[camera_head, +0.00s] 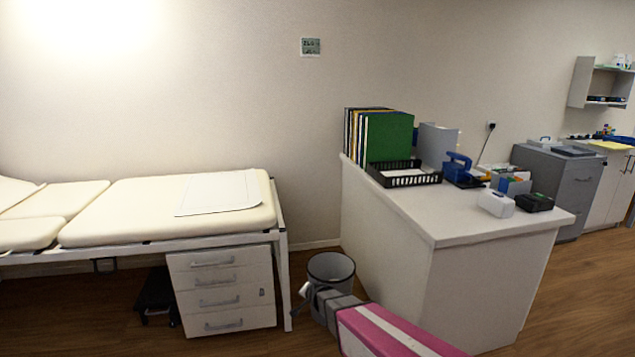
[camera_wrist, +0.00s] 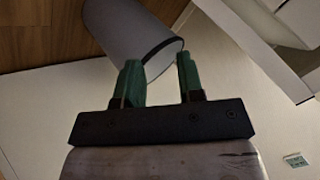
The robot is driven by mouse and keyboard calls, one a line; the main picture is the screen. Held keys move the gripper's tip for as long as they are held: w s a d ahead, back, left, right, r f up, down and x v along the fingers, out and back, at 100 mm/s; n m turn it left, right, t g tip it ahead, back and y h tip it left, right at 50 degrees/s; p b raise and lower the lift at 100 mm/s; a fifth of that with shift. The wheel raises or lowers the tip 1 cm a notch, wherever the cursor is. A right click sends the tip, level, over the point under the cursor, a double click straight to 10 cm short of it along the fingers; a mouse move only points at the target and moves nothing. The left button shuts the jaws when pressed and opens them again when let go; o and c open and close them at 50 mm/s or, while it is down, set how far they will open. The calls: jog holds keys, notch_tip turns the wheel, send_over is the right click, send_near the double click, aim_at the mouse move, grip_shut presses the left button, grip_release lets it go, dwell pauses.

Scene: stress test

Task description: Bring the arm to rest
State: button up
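My gripper (camera_wrist: 159,68) shows in the wrist view with its two green fingers apart and nothing between them. In the head view, my pink and grey arm reaches up from the bottom edge, and my gripper (camera_head: 304,291) is small at its far end, in front of the waste bin (camera_head: 331,268). The bin also shows in the wrist view (camera_wrist: 128,32), beyond the fingertips. I cannot tell from these views whether the gripper touches the bin.
A white counter (camera_head: 455,221) stands right of my arm, with folders (camera_head: 388,137), a black tray (camera_head: 404,180) and small boxes on top. Left are an examination bed (camera_head: 125,215) and a drawer unit (camera_head: 222,290) under it. Wooden floor (camera_head: 110,325) shows below.

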jog(key=s+d+r+n+g+h, duration=0.1)
jog(key=s+d+r+n+g, duration=0.2)
jog(key=s+d+r, duration=0.3)
jog(key=s+d+r+n+g+h, duration=0.2)
jog(key=s+d+r+g, duration=0.4)
jog(key=s+d, duration=1)
jog(key=shift+d+r+n, duration=0.45)
jog(key=shift+r+n, duration=0.15)
jog(key=shift+r, duration=0.1)
